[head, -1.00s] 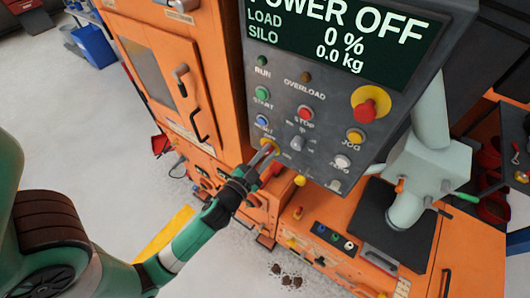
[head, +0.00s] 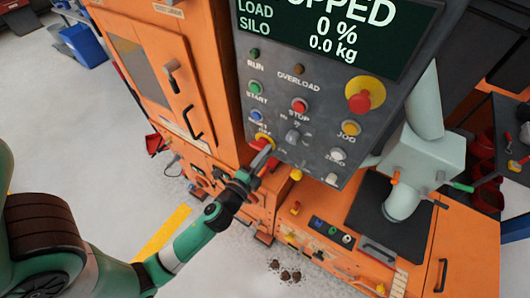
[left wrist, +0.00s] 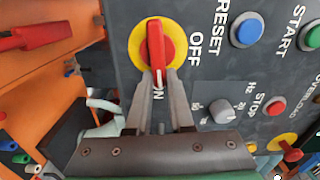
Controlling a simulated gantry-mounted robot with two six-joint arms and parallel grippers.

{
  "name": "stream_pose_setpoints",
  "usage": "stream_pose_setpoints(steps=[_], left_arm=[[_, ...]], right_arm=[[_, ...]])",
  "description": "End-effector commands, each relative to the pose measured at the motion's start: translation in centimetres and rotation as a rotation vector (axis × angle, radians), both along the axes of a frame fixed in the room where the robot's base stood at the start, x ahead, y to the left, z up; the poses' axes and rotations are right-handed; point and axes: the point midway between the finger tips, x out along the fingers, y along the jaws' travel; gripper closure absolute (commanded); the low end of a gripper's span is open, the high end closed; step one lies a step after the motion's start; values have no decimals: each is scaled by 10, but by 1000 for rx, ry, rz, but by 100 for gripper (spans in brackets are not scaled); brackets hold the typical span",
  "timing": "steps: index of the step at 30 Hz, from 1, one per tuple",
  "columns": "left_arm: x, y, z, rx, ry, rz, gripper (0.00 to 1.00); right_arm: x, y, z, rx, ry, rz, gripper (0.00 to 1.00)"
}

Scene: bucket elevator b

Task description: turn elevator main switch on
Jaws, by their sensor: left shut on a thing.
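The main switch is a red handle on a yellow disc (left wrist: 175,45) in the left wrist view, with OFF and ON labels beside it. The red handle (left wrist: 155,42) lies along the line toward the ON label. In the head view the yellow disc (head: 260,138) shows at the lower left of the grey control panel (head: 300,120), partly hidden by my gripper. My left gripper (left wrist: 158,78) is shut on the red handle; it also shows in the head view (head: 264,155). The panel display (head: 345,30) reads "OPPED", its start cut off, with 0 % and 0.0 kg. My right gripper is out of view.
Close to the switch are a blue reset button (left wrist: 247,29), a grey Hz knob (left wrist: 222,111) and a red stop button (left wrist: 274,105). A red emergency stop (head: 362,98) sticks out at the panel's right. An orange cabinet (head: 165,70) stands left of the panel.

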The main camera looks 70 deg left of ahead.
Motion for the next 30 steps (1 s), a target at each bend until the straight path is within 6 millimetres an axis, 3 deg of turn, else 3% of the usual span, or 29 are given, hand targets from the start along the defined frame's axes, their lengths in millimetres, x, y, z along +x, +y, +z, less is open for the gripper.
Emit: stream_pose_setpoints(steps=[23,24,28,30], left_arm=[[0,0,-3,92,58,-1,100],[0,0,-3,92,58,-1,73],[0,0,-3,91,58,-1,50],[0,0,-3,90,58,0,50]], right_arm=[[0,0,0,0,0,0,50],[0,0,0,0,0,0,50],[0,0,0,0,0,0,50],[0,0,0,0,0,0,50]])
